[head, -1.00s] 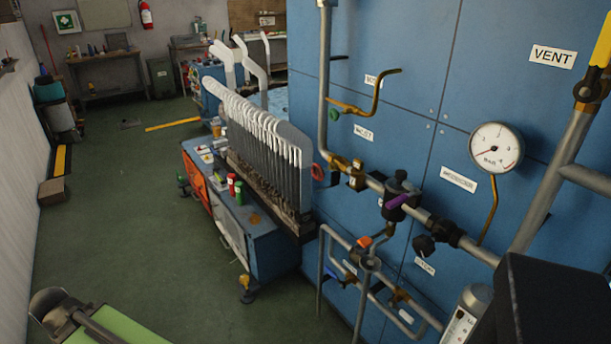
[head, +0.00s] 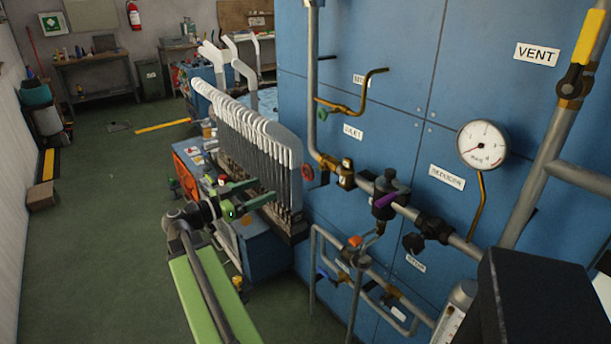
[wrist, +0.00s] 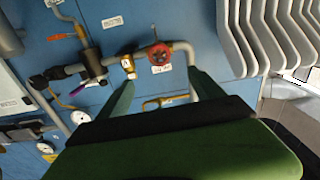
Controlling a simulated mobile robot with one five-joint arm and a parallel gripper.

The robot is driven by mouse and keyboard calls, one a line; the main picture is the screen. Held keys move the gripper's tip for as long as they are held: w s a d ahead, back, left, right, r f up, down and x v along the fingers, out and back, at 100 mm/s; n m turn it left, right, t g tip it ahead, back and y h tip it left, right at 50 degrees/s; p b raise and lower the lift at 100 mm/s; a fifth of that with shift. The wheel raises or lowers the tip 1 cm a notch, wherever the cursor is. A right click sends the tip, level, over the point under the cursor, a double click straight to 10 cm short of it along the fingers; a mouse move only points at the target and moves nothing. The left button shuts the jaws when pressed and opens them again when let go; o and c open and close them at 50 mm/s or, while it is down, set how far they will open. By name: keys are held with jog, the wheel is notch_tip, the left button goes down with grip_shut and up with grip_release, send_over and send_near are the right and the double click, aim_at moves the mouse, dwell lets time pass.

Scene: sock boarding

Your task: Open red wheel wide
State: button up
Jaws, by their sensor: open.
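The red wheel (head: 308,173) is a small round handle on the pipe by the blue panel, just right of the white sock boards in the head view. In the wrist view the red wheel (wrist: 160,54) faces the camera, beyond the fingertips and between their lines. A brass valve body (wrist: 128,66) is beside it. My gripper (head: 262,192) has green fingers, open and empty, pointing right toward the wheel with a gap before it. In the wrist view my gripper (wrist: 162,82) shows both fingers spread apart.
White sock boards (head: 250,125) stand in a row left of the wheel, behind my gripper. A purple lever (head: 385,200), an orange handle (head: 355,241) and a pressure gauge (head: 482,145) are on the pipework to the right.

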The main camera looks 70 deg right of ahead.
aim_at(305, 172)
jog(key=x, duration=1.7)
jog(key=shift+d, duration=0.2)
jog(key=shift+c, duration=0.4)
